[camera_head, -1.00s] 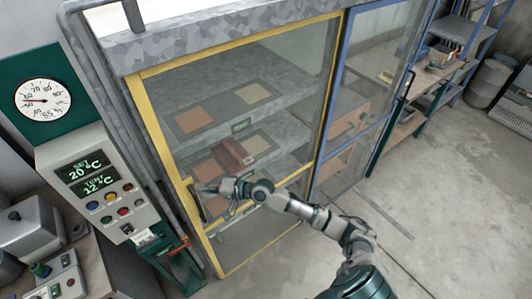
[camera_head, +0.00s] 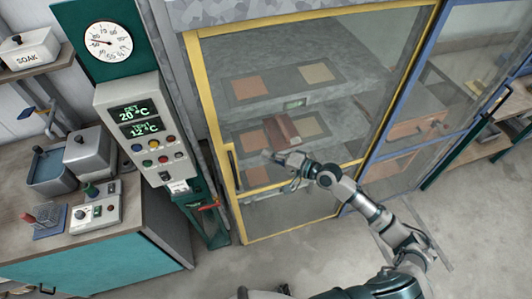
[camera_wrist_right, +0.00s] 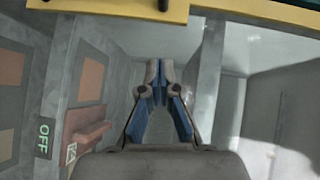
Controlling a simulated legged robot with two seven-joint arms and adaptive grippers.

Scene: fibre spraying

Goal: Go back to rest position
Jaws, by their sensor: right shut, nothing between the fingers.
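My right gripper (camera_head: 268,154) is shut and empty in the head view. It is in front of the yellow-framed glass door (camera_head: 195,85), to the right of the door's dark handle (camera_head: 232,165) and apart from it. In the right wrist view my right gripper (camera_wrist_right: 160,82) has its blue-padded fingers close together with nothing between them. The door looks closed. My left gripper does not show; only small grey parts that I cannot identify show at the bottom edge of the head view.
Behind the glass, shelves hold coloured square panels and a red-brown block (camera_head: 281,128). Left of the door stand a control box (camera_head: 140,128) and a bench (camera_head: 100,255) with a tank (camera_head: 46,168) and a switch box (camera_head: 95,208). The floor (camera_head: 480,230) at right is clear.

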